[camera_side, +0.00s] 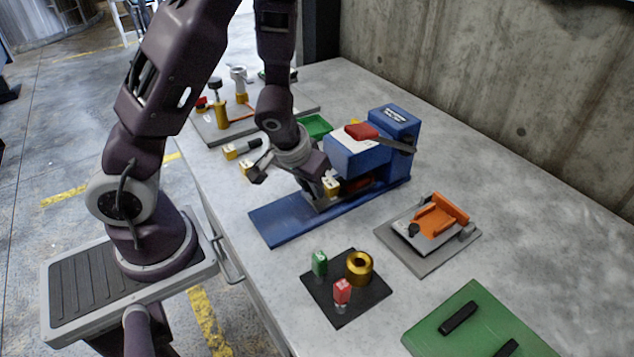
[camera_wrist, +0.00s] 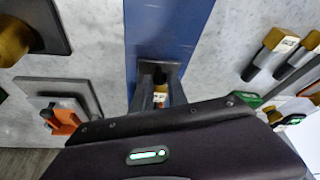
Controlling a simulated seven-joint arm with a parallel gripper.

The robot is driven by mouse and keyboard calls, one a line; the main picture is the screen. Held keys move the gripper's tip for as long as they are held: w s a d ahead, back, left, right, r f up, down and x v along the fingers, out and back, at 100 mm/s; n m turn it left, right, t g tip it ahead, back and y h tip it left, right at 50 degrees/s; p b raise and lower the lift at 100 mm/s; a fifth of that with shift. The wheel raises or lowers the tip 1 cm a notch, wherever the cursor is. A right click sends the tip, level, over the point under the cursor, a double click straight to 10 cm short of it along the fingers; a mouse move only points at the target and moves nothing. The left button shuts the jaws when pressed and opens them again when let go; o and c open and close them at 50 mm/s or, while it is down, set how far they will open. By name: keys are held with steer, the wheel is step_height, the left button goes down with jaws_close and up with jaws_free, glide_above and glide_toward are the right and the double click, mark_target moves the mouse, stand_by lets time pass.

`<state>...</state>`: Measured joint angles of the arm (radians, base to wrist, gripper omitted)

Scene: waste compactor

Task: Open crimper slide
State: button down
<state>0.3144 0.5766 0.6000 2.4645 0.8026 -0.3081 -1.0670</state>
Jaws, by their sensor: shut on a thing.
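The crimper (camera_side: 365,150) is a blue machine with a red part and a dark lever on top. It stands on a long blue base (camera_side: 285,222) that runs toward the front left. The blue base also shows in the wrist view (camera_wrist: 165,28). My gripper (camera_side: 325,200) is low over the base at the front of the machine. Its fingers (camera_wrist: 158,88) are shut on a dark handle with a yellow and white part (camera_wrist: 160,100), likely the slide's. The slide itself is mostly hidden behind my gripper and the machine.
A black plate (camera_side: 345,290) with a green piece, a red piece and a gold ring stands at the front. An orange fixture (camera_side: 437,218) on a grey plate is to the right. A green board (camera_side: 475,325) lies front right. Yellow-ended tools (camera_side: 240,148) lie left of the machine.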

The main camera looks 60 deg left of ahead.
steer(key=shift+s, duration=1.45)
steer(key=c, duration=1.3)
jaws_free()
steer(key=v, duration=0.7)
